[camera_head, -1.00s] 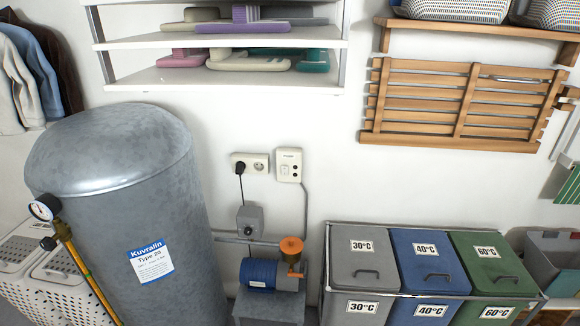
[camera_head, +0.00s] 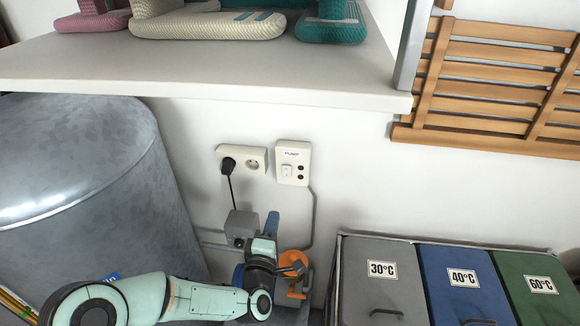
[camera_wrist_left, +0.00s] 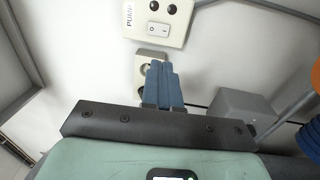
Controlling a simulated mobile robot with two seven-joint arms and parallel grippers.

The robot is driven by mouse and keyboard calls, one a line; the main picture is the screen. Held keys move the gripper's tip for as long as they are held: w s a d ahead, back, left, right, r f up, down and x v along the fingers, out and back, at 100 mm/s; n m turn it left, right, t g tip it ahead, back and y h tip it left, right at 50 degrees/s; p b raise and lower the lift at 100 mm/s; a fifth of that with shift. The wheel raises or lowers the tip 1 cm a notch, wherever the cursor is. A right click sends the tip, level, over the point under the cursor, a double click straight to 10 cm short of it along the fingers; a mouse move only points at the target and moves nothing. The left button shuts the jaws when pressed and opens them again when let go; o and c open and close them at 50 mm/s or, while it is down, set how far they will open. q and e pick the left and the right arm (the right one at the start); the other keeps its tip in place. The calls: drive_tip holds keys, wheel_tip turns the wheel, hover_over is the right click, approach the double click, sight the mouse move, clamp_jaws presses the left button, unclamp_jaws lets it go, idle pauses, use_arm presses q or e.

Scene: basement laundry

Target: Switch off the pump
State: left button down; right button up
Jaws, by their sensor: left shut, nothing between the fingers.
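The white switch plate marked PUMP (camera_head: 293,152) is on the wall, with a small white rocker switch (camera_head: 287,171) and two dark round buttons or lamps. In the left wrist view the plate (camera_wrist_left: 136,22) is at the top and its rocker (camera_wrist_left: 158,29) shows clearly. My left gripper (camera_head: 273,220) is shut and empty, with its blue fingers pointing up, below the plate in the head view. In the left wrist view its fingertips (camera_wrist_left: 160,66) stand apart from the rocker in the picture and cover part of the socket. The pump (camera_head: 292,263) is partly hidden by my left arm.
A double socket (camera_head: 255,154) with a black plug (camera_head: 228,165) is left of the plate. A shelf (camera_head: 200,85) juts out above. A grey tank (camera_head: 90,180) stands left, and laundry bins (camera_head: 385,255) stand right.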

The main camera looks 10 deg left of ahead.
sight(285, 169)
use_arm(q)
drive_tip(key=shift+w+r, duration=0.1)
drive_tip(key=shift+r, duration=0.55)
use_arm(e)
drive_tip(key=shift+w, duration=0.15)
use_arm(q)
drive_tip(key=w+p, duration=0.1)
drive_tip(key=w, duration=0.3)
drive_tip(key=w+r+p, duration=0.1)
drive_tip(key=w, duration=0.4)
drive_tip(key=w+p, duration=0.1)
drive_tip(key=w, duration=0.4)
drive_tip(key=shift+r+p, duration=0.3)
drive_tip(key=shift+p, duration=0.1)
use_arm(e)
drive_tip(key=r, duration=0.2)
drive_tip(key=w+r, duration=0.1)
drive_tip(key=shift+w+r, duration=0.15)
drive_tip(key=shift+r, duration=0.25)
use_arm(q)
drive_tip(key=shift+w+f+b, duration=0.1)
drive_tip(key=shift+b, duration=0.3)
use_arm(e)
drive_tip(key=shift+s+f, duration=0.2)
drive_tip(key=shift+f, duration=0.25)
